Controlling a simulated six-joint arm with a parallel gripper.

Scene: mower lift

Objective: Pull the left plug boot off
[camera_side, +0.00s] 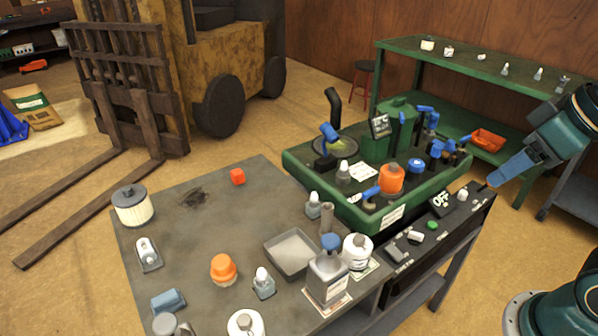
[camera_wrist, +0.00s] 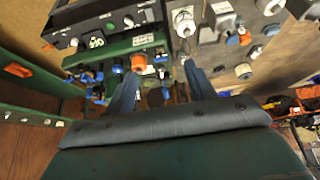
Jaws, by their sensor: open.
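A green mower deck (camera_side: 297,168) with an engine on it stands at the end of the grey bench in the side view. Several blue parts sit on it, among them one on its left (camera_side: 330,132) and a cluster on its right (camera_side: 437,148). I cannot tell which is the left plug boot. The deck also shows in the wrist view (camera_wrist: 115,48), seen from the other side. My gripper (camera_side: 490,183) hangs at the right, apart from the deck. In the wrist view its two blue fingers (camera_wrist: 158,85) are spread with nothing held between them.
A black console (camera_side: 465,215) with an OFF sign runs along the deck's near side. The grey bench (camera_side: 205,225) holds bottles, a filter (camera_side: 132,206), a tray (camera_side: 290,254) and an orange-capped jar (camera_side: 223,270). A green shelf (camera_side: 455,62) stands behind; a forklift (camera_side: 200,60) is at left.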

